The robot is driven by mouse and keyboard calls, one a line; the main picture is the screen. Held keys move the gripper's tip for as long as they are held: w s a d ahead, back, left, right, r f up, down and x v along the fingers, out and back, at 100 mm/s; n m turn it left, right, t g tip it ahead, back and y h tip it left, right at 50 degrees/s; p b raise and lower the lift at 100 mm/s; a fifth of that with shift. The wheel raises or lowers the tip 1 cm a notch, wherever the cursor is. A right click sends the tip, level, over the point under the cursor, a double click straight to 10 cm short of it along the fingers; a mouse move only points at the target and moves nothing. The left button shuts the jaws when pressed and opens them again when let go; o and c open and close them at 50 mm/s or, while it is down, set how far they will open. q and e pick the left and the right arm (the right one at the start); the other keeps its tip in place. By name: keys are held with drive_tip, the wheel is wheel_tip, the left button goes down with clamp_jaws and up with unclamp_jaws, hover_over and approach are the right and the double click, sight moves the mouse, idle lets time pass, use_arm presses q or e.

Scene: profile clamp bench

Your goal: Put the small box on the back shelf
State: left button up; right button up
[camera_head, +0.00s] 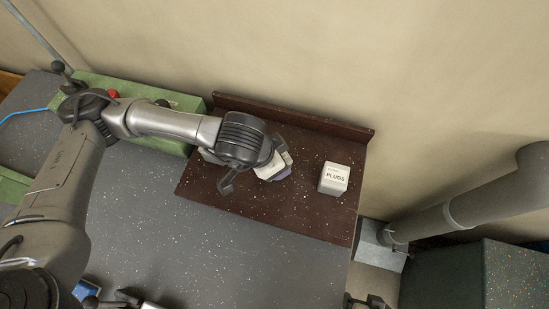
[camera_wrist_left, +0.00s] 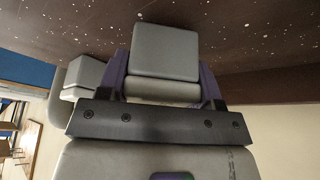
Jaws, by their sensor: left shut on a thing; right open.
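My left gripper (camera_head: 277,170) is over the dark brown speckled back shelf (camera_head: 310,222), its fingers mostly hidden by my wrist in the head view. In the left wrist view the gripper (camera_wrist_left: 162,78) is shut on a small pale grey box (camera_wrist_left: 166,48), with a purple finger on each side. The box is close to the shelf surface; I cannot tell whether it touches it. My right gripper (camera_head: 366,301) is open at the bottom edge of the head view, partly cut off and away from the shelf.
A white box marked PLUGS (camera_head: 334,178) stands on the shelf right of my left gripper. A pale block (camera_wrist_left: 86,73) shows beside the held box in the wrist view. A raised ledge (camera_head: 350,130) lines the shelf's back. A green unit (camera_head: 140,92) is at left. The grey bench (camera_head: 225,245) is largely clear.

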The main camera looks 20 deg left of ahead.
use_arm(q)
drive_tip(key=shift+f, duration=0.15)
drive_tip(key=shift+f, duration=0.1)
drive_tip(key=o, duration=1)
drive_tip(key=shift+r, duration=0.25)
drive_tip(key=p+v, duration=0.1)
drive_tip(key=v, duration=1)
drive_tip(key=shift+s+r, duration=0.15)
drive_tip(key=shift+r, duration=0.25)
